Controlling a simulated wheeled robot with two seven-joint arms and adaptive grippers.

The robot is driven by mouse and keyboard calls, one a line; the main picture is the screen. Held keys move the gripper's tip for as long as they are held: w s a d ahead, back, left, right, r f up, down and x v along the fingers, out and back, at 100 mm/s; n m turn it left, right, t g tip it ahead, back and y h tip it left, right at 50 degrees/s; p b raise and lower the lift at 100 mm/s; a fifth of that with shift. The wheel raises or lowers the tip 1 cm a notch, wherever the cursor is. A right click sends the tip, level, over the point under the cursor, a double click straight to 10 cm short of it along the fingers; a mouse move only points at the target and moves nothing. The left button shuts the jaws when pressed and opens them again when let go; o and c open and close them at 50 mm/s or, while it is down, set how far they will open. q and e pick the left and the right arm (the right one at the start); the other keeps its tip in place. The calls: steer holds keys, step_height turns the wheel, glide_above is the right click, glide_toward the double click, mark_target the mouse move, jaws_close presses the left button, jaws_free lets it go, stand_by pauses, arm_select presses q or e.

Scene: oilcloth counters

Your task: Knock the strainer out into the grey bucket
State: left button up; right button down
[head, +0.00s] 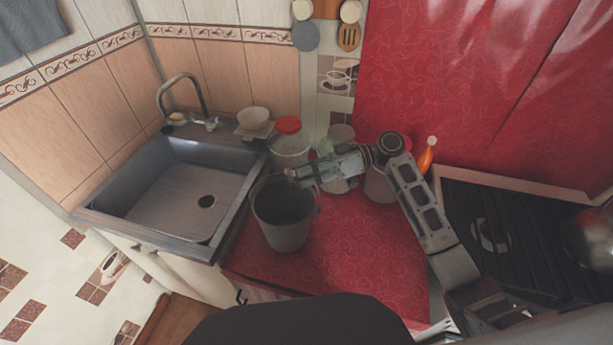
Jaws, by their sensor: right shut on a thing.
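The grey bucket (284,232) stands upright on the red counter, just right of the sink, with its dark inside open to view. My right gripper (293,175) reaches in from the right, with its tip at the bucket's back rim. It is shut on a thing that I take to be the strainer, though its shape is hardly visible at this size. I cannot tell whether that thing touches the bucket. My left gripper is not in view.
A jar with a red lid (289,127) and white bowls (254,118) stand behind the bucket. The sink (165,190) is empty at left. An orange bottle (426,158) and a black stove (500,225) are at right. The red counter (375,250) is clear in front.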

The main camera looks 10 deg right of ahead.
steer(key=shift+r+p, duration=0.35)
steer(key=shift+r, duration=0.45)
stand_by(0.4)
steer(key=shift+f+b, duration=0.75)
steer(key=shift+f, duration=0.05)
steer(key=shift+r, duration=0.2)
steer(key=shift+r+p, duration=0.35)
steer(key=shift+r, duration=0.25)
